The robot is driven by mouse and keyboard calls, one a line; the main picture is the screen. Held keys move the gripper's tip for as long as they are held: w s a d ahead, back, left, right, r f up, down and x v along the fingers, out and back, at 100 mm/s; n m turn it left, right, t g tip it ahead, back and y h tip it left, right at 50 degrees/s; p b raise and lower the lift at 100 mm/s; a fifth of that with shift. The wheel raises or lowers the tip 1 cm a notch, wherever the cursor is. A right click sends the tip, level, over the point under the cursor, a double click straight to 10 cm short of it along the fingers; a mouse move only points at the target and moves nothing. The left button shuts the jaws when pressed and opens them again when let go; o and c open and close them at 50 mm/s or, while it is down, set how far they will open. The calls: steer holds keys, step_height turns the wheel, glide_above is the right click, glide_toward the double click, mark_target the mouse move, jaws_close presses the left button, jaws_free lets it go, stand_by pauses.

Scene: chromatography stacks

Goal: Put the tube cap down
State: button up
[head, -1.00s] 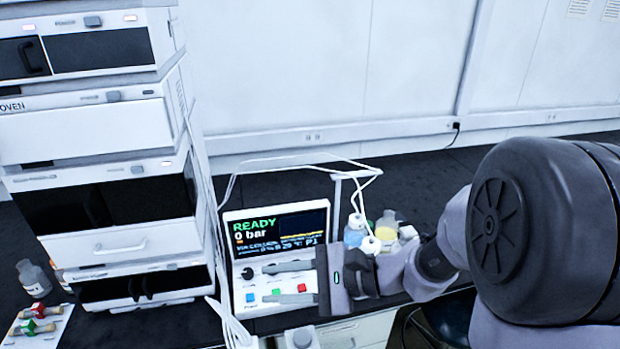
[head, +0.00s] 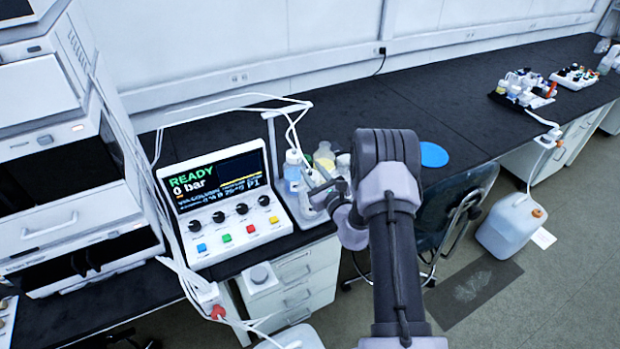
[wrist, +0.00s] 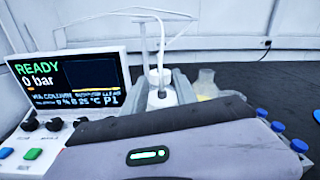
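My gripper (head: 318,188) is beside the bottles to the right of the control panel. In the wrist view its grey fingers (wrist: 166,82) point away past the gripper body, one on each side of a white tube cap (wrist: 162,98). A thin white tube rises from this cap. Whether the fingers touch or grip the cap is not clear, as the gripper body hides the lower part. A bottle with blue liquid (head: 292,170) and a bottle with yellow liquid (head: 324,156) stand close to the fingers.
The control panel (head: 218,200) stands left of the gripper, and the instrument stack (head: 60,215) further left. Blue-capped vials (wrist: 280,127) show at the right in the wrist view.

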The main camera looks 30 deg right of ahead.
mark_target(308, 164)
steer(key=w+b, duration=0.1)
steer(key=w, duration=0.4)
steer(key=shift+w+f, duration=0.1)
steer(key=shift+w, duration=0.25)
jaws_close()
steer(key=shift+s, duration=0.1)
